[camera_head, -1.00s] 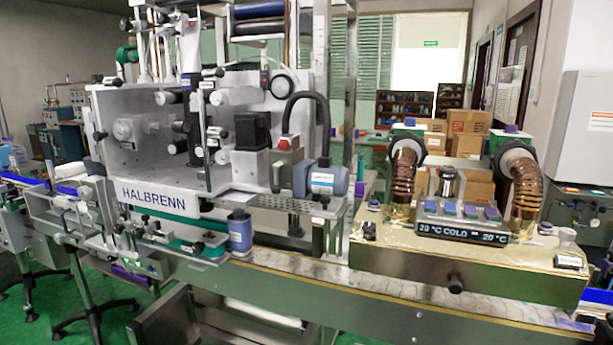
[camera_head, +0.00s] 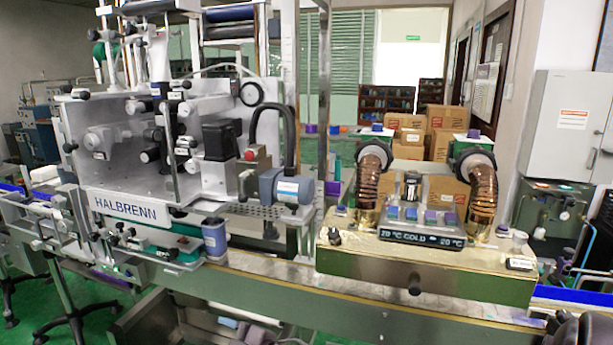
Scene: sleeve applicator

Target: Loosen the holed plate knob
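The sleeve applicator (camera_head: 125,207), marked HALBRENN, stands at left centre in the head view. Its holed plate (camera_head: 262,211) is a flat grey strip with rows of holes, below the blue-grey motor (camera_head: 285,188). A small dark knob (camera_head: 270,231) shows under the holed plate; it is too small to tell how it is fixed or how tight it is. I cannot tell for sure that this is the plate's knob. Neither of my grippers can be made out in the view.
A conveyor (camera_head: 290,288) runs along the front. A brass-coloured heater box (camera_head: 420,268) with two copper ducts (camera_head: 482,190) and a display stands on the right. A blue-grey cylinder (camera_head: 214,238) stands at the applicator's front. A dark shape (camera_head: 572,332), unclear, is at the bottom right.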

